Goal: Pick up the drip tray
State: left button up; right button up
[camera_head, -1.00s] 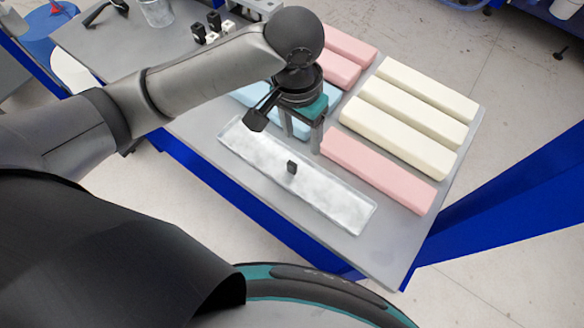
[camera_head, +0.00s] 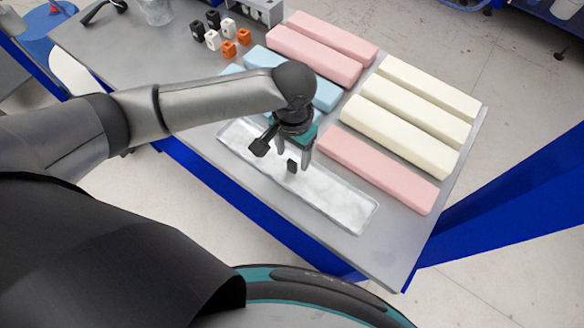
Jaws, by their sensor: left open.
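The drip tray (camera_head: 335,203) is a long, shallow, pale tray with a whitish marbled floor, lying on the grey table near its front edge. A small black block (camera_head: 292,166) shows at the tray's middle, close to the gripper; I cannot tell whether it is a knob on the tray. My left gripper (camera_head: 289,157) points down over the tray's middle, its fingers apart and near the block. I cannot tell whether the fingers touch anything. My arm hides part of the tray's far left edge. My right gripper is not in view.
A pink foam bar (camera_head: 380,172) lies just behind the tray. Cream bars (camera_head: 400,135), more pink bars (camera_head: 315,55) and blue bars (camera_head: 325,92) lie farther back. Small black, white and orange blocks (camera_head: 228,48) stand at the back left. The table's front right corner (camera_head: 385,265) is bare.

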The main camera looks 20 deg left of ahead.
aim_at(292, 162)
pick_arm(q)
jog(key=shift+a+f, duration=0.1)
jog(key=shift+f, duration=1.9)
grip_shut()
jog(key=shift+w, duration=0.1)
